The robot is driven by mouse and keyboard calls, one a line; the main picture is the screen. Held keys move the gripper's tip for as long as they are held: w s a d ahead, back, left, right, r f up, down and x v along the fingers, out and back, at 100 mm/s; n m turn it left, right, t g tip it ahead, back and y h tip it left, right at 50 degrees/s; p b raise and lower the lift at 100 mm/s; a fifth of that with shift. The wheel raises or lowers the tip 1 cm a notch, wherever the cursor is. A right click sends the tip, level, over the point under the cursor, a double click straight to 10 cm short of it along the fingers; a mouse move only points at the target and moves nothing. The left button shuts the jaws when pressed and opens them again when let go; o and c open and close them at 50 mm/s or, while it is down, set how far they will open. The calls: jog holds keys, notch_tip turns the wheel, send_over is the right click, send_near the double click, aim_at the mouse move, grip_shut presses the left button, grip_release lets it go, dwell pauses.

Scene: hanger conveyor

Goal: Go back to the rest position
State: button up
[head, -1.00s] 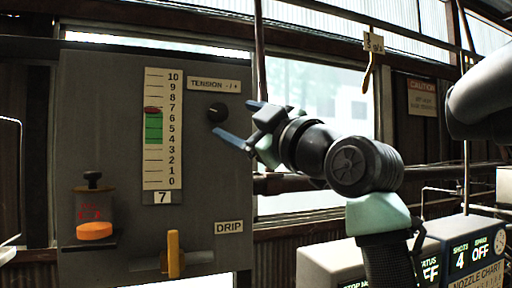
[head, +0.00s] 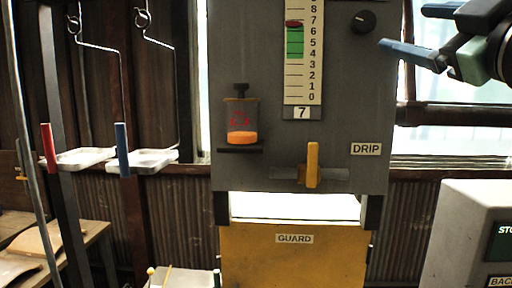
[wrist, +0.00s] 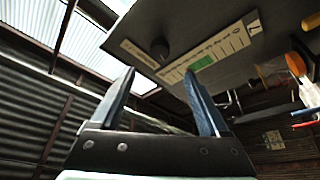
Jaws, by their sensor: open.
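My gripper (head: 405,50) is at the upper right of the head view, partly cut off by the frame edge. Its blue fingers are apart with nothing between them. It is to the right of the grey control panel (head: 229,60) and its black tension knob (head: 362,21), and does not appear to touch the knob. In the wrist view the two fingers (wrist: 163,100) are spread, with the panel and knob (wrist: 159,48) beyond them. The panel's tension scale (head: 303,75) has a red marker near 7, and the plate below reads 7.
A yellow drip lever (head: 312,165) and an orange-based bottle (head: 241,120) are on the panel. A yellow guard (head: 290,262) is below. Hangers with white trays (head: 155,160) hang at left, beside red (head: 48,147) and blue (head: 122,150) handles. A white box (head: 465,225) stands at lower right.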

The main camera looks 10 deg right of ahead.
jog(key=a+f+m+t+y, duration=0.1)
jog(key=a+f+m+t, duration=0.1)
jog(key=a, duration=0.7)
jog(key=a+f+m+t, duration=0.1)
jog(key=a+f+m, duration=0.15)
jog(key=a, duration=0.65)
jog(key=s+a+f+m+t+h, duration=0.1)
jog(key=s+a+f+m+t, duration=0.1)
jog(key=s+a, duration=0.7)
jog(key=shift+s+a+m+t, duration=0.3)
jog(key=shift+s+m+t, duration=0.25)
jog(key=shift+m, duration=0.6)
